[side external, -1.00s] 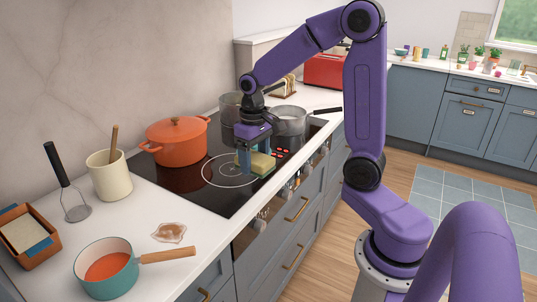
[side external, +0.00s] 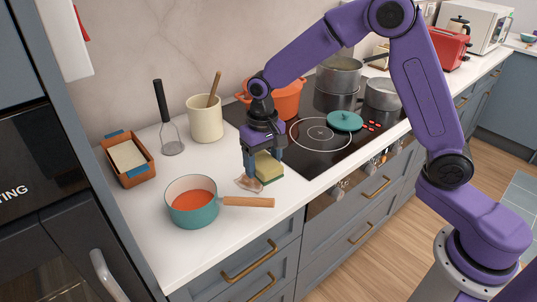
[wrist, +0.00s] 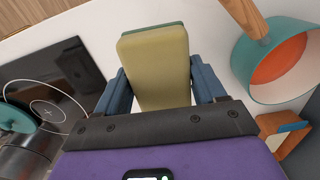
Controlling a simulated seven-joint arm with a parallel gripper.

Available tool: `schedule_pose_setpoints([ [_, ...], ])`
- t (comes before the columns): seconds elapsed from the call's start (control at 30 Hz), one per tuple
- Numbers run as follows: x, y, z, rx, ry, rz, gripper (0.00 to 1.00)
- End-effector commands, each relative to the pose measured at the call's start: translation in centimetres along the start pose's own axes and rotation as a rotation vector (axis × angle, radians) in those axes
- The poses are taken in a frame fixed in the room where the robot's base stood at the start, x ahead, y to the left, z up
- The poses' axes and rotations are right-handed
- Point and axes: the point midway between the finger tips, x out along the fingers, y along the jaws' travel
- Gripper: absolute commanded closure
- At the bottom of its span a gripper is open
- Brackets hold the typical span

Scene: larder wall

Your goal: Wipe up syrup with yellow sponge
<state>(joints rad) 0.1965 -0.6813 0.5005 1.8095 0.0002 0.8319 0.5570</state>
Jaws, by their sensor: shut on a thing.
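The yellow sponge (side external: 269,166), with a green underside, is held between the fingers of my gripper (side external: 261,165), which is shut on it. In the wrist view the sponge (wrist: 157,68) sits between the two blue fingers of my gripper (wrist: 162,88). The syrup (side external: 247,184) is a brownish glossy patch on the white counter, just left of and partly behind the sponge and a finger. The sponge is at or just above the counter; I cannot tell whether it touches the syrup. The syrup is not visible in the wrist view.
A teal saucepan (side external: 194,212) of orange-red contents stands close left, its wooden handle (side external: 248,202) pointing right in front of the sponge. A teal lid (side external: 344,121) lies on the hob.

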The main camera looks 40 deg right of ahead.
Motion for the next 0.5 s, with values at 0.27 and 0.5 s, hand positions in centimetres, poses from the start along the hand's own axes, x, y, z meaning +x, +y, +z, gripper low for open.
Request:
schedule_pose_setpoints([
  [0.27, 2.5, 0.1, 0.1, 0.000, -0.002, 0.002, 0.55],
  [0.5, 4.7, 0.1, 0.0, 0.000, -0.002, 0.001, 0.55],
])
